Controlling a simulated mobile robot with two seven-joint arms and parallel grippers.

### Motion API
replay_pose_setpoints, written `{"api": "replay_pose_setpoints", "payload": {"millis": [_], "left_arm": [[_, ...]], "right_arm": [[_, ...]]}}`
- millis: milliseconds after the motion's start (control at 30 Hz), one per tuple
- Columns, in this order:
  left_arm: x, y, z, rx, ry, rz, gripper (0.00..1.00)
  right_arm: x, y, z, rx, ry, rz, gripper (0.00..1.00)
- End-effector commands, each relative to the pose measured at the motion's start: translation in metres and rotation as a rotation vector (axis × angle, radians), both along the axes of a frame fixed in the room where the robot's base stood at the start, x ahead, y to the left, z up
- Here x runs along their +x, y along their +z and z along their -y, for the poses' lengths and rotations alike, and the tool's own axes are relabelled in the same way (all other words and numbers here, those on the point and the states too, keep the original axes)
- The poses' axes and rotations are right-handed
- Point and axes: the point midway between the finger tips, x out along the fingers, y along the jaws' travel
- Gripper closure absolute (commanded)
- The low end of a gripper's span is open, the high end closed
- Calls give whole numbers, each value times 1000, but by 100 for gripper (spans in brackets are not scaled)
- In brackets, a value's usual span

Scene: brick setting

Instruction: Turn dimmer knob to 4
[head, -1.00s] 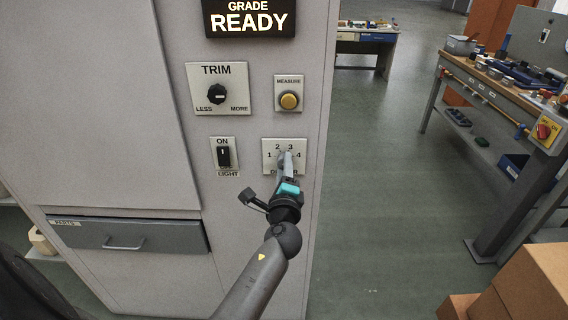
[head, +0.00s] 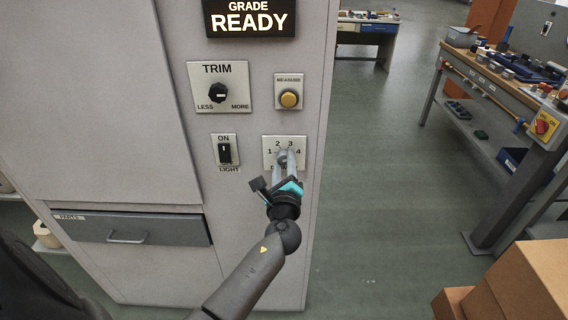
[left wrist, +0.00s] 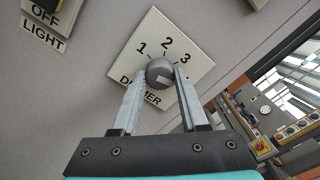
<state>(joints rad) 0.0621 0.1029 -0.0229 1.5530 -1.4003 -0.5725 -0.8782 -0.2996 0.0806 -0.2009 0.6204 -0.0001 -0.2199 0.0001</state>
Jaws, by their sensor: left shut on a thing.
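The dimmer plate (head: 269,142), marked 1 to 4, is on the grey cabinet's right side, below the round yellow button. It also shows tilted in the left wrist view (left wrist: 150,30). The round grey dimmer knob (left wrist: 159,71) sits on it between my left gripper's (left wrist: 163,76) two fingers, which are shut on it. In the head view my left gripper (head: 284,157) reaches up to the plate from below and covers most of the knob. A small light patch shows on the knob, but I cannot tell which number it points to. My right gripper is not in view.
The light switch (head: 224,152) is left of the dimmer, with the TRIM knob (head: 217,93) and yellow button (head: 289,98) above. A drawer (head: 135,229) is lower left. A workbench (head: 500,85) and cardboard boxes (head: 530,285) stand right. The floor between is clear.

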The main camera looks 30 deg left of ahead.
Motion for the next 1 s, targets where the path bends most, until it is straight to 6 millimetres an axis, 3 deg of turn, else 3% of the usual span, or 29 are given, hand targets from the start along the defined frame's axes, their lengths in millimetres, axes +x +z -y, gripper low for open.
{"api": "replay_pose_setpoints", "payload": {"millis": [200, 233, 500, 800, 1000], "left_arm": [[1, 2, 0, 7, -1, 2, 100], [1, 2, 0, 7, -1, 2, 55], [0, 1, 0, 3, -1, 1, 26], [-2, 0, 1, 1, -1, 0, 26], [-22, 0, 14, 0, -1, -1, 26]], "right_arm": [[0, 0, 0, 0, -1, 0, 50], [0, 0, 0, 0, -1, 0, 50], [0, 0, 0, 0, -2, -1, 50], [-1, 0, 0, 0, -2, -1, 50], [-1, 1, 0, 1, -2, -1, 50]]}}
